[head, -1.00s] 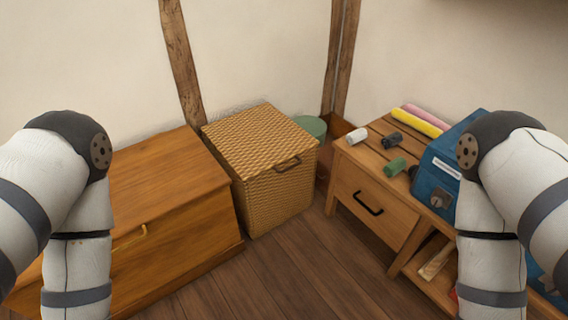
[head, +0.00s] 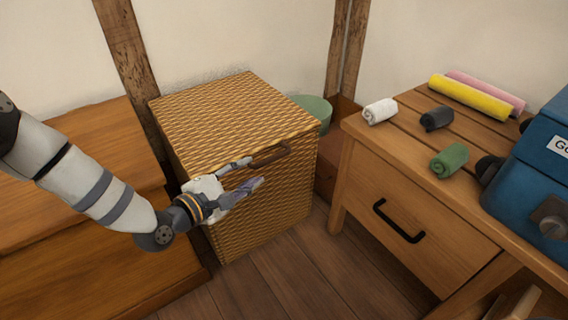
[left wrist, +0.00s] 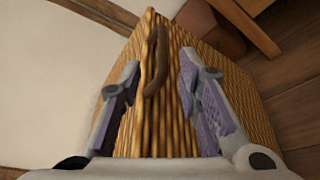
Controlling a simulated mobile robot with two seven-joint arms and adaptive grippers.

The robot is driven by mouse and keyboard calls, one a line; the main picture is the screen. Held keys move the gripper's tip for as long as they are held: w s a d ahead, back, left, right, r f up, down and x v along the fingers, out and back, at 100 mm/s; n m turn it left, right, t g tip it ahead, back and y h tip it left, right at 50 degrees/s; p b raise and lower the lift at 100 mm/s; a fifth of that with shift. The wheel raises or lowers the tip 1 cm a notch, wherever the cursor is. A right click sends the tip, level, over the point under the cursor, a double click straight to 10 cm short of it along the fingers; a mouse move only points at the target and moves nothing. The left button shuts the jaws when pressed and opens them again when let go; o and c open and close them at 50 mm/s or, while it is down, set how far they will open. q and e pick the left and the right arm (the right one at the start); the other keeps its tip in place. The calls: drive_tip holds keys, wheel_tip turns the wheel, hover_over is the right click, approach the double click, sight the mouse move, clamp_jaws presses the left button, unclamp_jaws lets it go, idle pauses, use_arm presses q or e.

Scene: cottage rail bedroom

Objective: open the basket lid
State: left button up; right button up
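The wicker basket (head: 225,110) stands against the wall with its woven lid down. A brown handle (head: 270,154) sits at the front edge of the lid. My left gripper (head: 256,172) is in front of the basket's upper front, close to the handle's left end. In the left wrist view the gripper (left wrist: 156,88) is open, with its two fingers apart on either side of the lid's front edge and the handle (left wrist: 157,60) between and just beyond them. I cannot tell whether a finger touches the basket. My right gripper is not in view.
A wooden chest (head: 90,150) stands close on the basket's left. On the right, a wooden nightstand (head: 390,185) holds rolled cloths (head: 449,160) and a blue box (head: 535,170). A green round object (head: 315,110) is behind the basket. Floor (head: 290,260) between is clear.

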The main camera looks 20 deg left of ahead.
sight(267, 162)
use_arm(q)
drive_tip(key=b+x, duration=0.1)
drive_tip(key=x, duration=0.2)
drive_tip(key=b+x, duration=0.1)
drive_tip(key=x, duration=0.4)
drive_tip(key=shift+w+d+f+b, duration=0.2)
drive_tip(key=shift+w+f+b, duration=0.1)
drive_tip(key=shift+f+b, duration=0.1)
drive_tip(key=shift+w+r, duration=0.1)
drive_tip(key=shift+w, duration=0.15)
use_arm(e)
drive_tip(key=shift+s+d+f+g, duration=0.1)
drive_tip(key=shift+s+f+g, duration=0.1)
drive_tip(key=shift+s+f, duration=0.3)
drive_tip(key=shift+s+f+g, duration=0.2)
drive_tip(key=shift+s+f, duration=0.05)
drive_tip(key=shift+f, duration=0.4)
use_arm(q)
drive_tip(key=shift+c, duration=0.5)
clamp_jaws()
